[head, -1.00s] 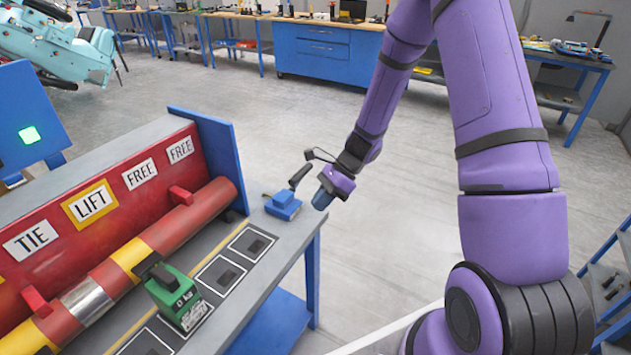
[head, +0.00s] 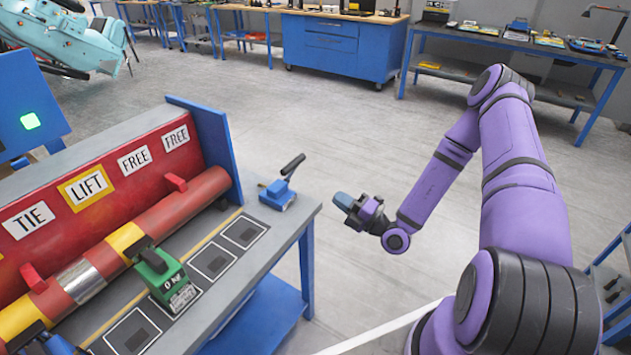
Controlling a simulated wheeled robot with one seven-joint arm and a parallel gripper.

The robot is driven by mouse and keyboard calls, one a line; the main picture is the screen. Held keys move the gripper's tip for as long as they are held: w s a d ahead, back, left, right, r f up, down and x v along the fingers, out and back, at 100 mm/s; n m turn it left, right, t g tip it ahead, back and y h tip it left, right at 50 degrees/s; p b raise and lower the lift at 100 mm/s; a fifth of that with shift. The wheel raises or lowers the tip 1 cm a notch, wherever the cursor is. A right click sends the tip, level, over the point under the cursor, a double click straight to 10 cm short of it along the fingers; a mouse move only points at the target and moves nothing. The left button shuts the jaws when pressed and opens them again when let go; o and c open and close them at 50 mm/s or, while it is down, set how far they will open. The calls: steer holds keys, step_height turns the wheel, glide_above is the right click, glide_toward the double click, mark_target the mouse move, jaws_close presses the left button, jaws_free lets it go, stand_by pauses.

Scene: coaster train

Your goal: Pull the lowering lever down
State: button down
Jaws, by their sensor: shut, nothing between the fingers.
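The lever that shows is a black handle (head: 293,164) on a small blue base (head: 277,195) at the right end of the grey bench (head: 232,272). The handle tilts up and to the right from its base. I cannot read a label on it. My gripper (head: 343,201) is shut and empty, out over the floor to the right of the lever and apart from it. Its blue tip points left toward the bench.
A red panel (head: 105,182) with TIE, LIFT and FREE labels stands behind a red and yellow cylinder (head: 155,220). A blue end plate (head: 216,150) rises left of the lever. The floor (head: 300,105) beyond is clear.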

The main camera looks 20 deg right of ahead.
mark_target(295, 167)
steer(key=x, duration=1.3)
steer(key=shift+w+a+r, duration=0.15)
steer(key=shift+w+a, duration=0.05)
steer(key=shift+w, duration=0.1)
steer(key=shift+r+x, duration=0.2)
steer(key=shift+x, duration=0.7)
steer(key=shift+s, duration=0.1)
steer(key=shift+s+d+f, duration=0.1)
steer(key=shift+s+d, duration=0.1)
steer(key=shift+d, duration=0.05)
steer(key=r+v, duration=0.1)
steer(key=v, duration=1.2)
steer(key=shift+s+d+r, duration=0.15)
steer(key=shift+s+r, duration=0.15)
steer(key=shift+s, duration=0.05)
